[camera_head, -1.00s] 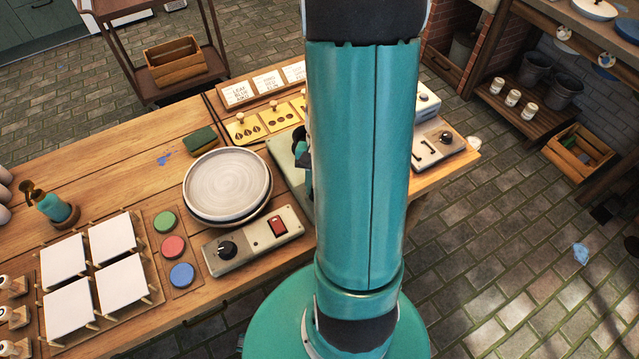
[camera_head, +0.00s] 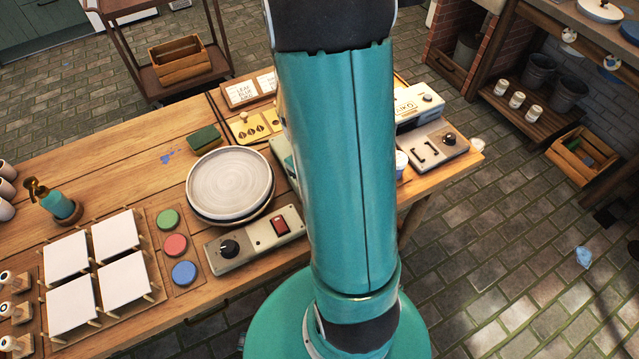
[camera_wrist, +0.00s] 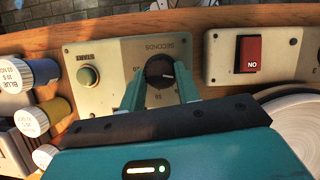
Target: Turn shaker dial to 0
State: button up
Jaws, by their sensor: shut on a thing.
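The dial has a light pointer line, directed roughly to the right in this view. My gripper (camera_wrist: 160,84) has its two teal fingers on either side of the dial, shut on it. In the head view my arm hides the gripper and the shaker dial.
A panel with a red switch (camera_wrist: 250,54) stands close right of the shaker panel in the wrist view. Blue and yellow labelled bottles (camera_wrist: 30,115) lie left. In the head view, stacked plates (camera_head: 230,182) and a dial-and-switch panel (camera_head: 255,243) sit left of my arm.

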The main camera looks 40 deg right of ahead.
jog(key=shift+n, duration=0.4)
jog(key=o, duration=1)
jog(key=shift+r, duration=0.1)
jog(key=v, duration=1.3)
jog(key=shift+w+a+r, duration=0.1)
jog(key=shift+a+r, duration=0.1)
jog(key=shift+r, duration=0.2)
